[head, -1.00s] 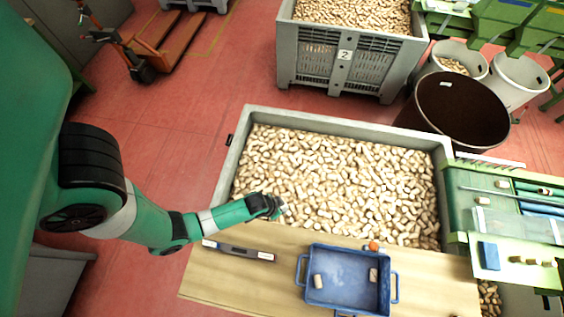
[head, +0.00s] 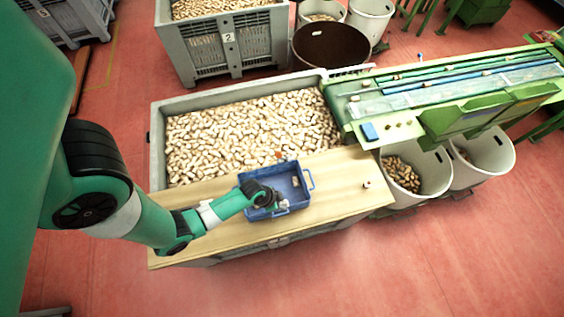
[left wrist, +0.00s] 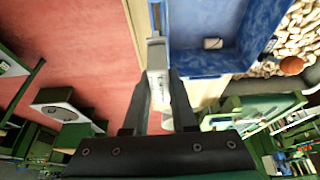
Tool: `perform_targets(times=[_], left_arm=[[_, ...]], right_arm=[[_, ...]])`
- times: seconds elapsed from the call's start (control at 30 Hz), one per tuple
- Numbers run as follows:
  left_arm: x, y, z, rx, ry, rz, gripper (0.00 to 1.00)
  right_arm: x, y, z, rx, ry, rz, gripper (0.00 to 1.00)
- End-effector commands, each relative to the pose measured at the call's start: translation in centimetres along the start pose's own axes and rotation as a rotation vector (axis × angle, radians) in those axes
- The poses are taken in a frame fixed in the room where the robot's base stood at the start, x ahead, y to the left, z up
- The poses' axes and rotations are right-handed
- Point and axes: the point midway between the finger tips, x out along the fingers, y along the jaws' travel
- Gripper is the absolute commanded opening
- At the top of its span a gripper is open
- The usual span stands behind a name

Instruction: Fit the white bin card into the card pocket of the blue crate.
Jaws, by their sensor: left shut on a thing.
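The blue crate (head: 302,207) sits on the wooden bench, with a cork (head: 295,181) inside. My left gripper (head: 276,203) is at its near side, partly covering the wall. In the left wrist view, my left gripper (left wrist: 158,112) is shut on a narrow whitish piece, seemingly the white bin card (left wrist: 158,62), seen almost edge-on. The card is beside the outer face of the crate (left wrist: 198,64); I cannot tell whether it touches or is in the pocket. The card pocket is not clearly seen. My right gripper is not in view.
The wooden bench top (head: 335,185) is clear right of the crate, apart from a cork (head: 366,184). A large grey bin of corks (head: 250,130) lies behind. An orange ball (left wrist: 291,65) is near the crate's far side. A green conveyor (head: 440,95) stands right.

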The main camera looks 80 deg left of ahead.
Motion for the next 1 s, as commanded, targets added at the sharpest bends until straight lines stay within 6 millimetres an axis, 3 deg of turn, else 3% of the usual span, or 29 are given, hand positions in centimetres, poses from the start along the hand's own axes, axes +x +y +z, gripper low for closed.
perform_targets(times=[0.27, 0.5, 0.7, 1.0], left_arm=[[0.2, 0.0, 0.0, 0.003, 0.000, 0.001, 0.00], [1.9, 0.0, 0.8, 0.003, -0.001, 0.001, 0.00], [4.4, 0.0, 1.8, 0.003, 0.000, 0.000, 0.00], [6.0, 0.0, 2.4, 0.003, 0.001, 0.000, 0.00]], right_arm=[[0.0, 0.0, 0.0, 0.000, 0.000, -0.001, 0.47], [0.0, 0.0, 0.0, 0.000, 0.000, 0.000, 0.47], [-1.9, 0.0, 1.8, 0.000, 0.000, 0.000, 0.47], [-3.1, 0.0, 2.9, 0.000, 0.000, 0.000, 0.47]])
